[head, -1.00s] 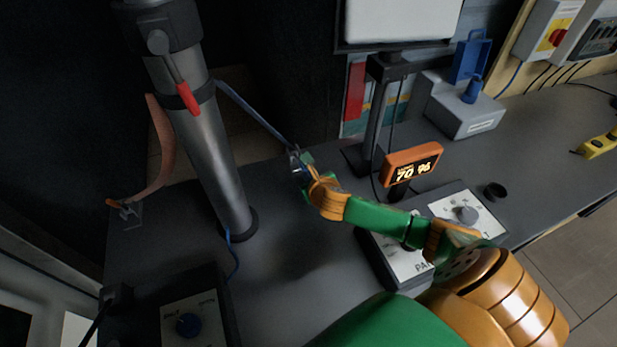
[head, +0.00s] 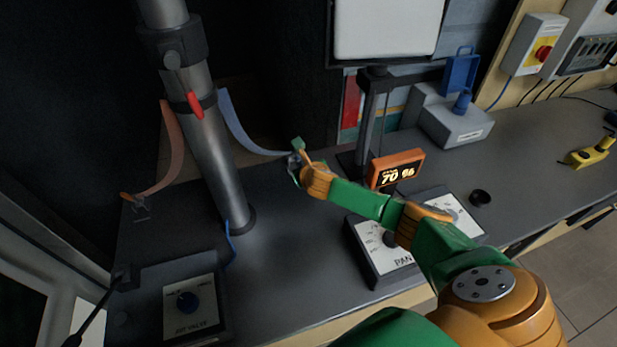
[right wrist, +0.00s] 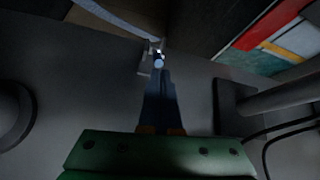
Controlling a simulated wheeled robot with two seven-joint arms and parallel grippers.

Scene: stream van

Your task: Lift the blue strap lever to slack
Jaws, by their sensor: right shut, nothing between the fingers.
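The blue strap (head: 240,132) runs from the collar on the metal mast (head: 205,150) to a small bracket on the bench and hangs in a loose sag. It also shows in the right wrist view (right wrist: 112,20), ending at the bracket (right wrist: 146,62). My right gripper (head: 295,172) is at that bracket, shut with nothing held. In the right wrist view its dark fingers (right wrist: 160,92) point at the bracket and cover part of it. The blue lever is mostly hidden there, and I cannot tell its exact angle or whether the fingers touch it. My left gripper is not in view.
A salmon strap (head: 171,145) runs to a bracket (head: 139,206) at the left. A red handle (head: 195,104) is on the mast.

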